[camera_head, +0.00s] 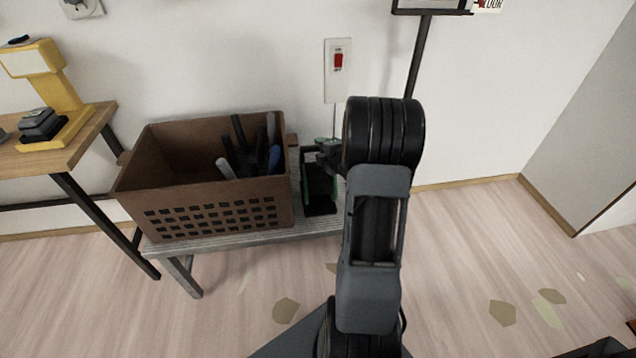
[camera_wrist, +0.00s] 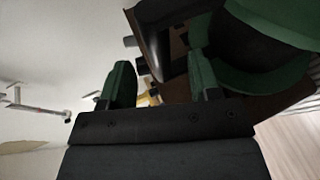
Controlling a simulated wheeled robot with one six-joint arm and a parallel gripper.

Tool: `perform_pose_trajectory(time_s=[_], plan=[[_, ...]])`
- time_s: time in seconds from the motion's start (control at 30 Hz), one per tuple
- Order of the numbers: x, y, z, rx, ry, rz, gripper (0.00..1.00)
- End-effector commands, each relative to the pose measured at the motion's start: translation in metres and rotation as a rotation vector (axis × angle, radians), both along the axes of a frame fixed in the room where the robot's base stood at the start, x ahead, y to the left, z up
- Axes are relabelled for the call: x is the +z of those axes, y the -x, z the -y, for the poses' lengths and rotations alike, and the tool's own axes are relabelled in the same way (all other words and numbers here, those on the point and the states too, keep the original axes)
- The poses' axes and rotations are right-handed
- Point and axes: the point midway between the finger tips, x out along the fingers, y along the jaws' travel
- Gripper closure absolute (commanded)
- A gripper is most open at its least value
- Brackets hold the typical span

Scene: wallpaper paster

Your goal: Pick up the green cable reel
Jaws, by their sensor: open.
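The green cable reel (camera_head: 306,186), with green flanges and a dark middle, sits on the grey slatted bench, just right of the brown crate. My arm hides part of it in the head view. In the wrist view, the reel (camera_wrist: 288,20) is large at the upper right, cut off by the frame edge. My gripper (camera_wrist: 160,74) is open, with its two dark green fingers apart. The reel lies to the right of the right finger, and nothing clear is held between the fingers. I cannot tell whether that finger touches the reel. My gripper (camera_head: 320,150) is small and dark in the head view.
The brown crate (camera_head: 215,215), holding several dark tools, fills most of the bench (camera_head: 230,242). A wooden table (camera_head: 45,155) with a yellow device (camera_head: 58,85) stands at the left. The wall with a red switch (camera_head: 338,62) is close behind. Floor at the right is mostly clear.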

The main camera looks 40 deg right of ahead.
Motion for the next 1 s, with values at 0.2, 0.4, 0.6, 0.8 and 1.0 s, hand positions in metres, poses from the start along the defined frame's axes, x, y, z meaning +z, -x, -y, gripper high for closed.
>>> perform_pose_trajectory(time_s=[0.2,0.4,0.6,0.8,1.0], plan=[[-0.01,-0.026,0.003,0.001,-0.001,-0.001,0.43],[-0.012,-0.032,0.004,0.0,-0.001,0.0,0.43],[-0.011,-0.032,0.004,0.0,-0.001,0.0,0.47],[-0.012,-0.032,0.004,0.0,-0.001,0.0,0.66],[-0.012,-0.032,0.004,0.0,-0.001,0.0,0.85]])
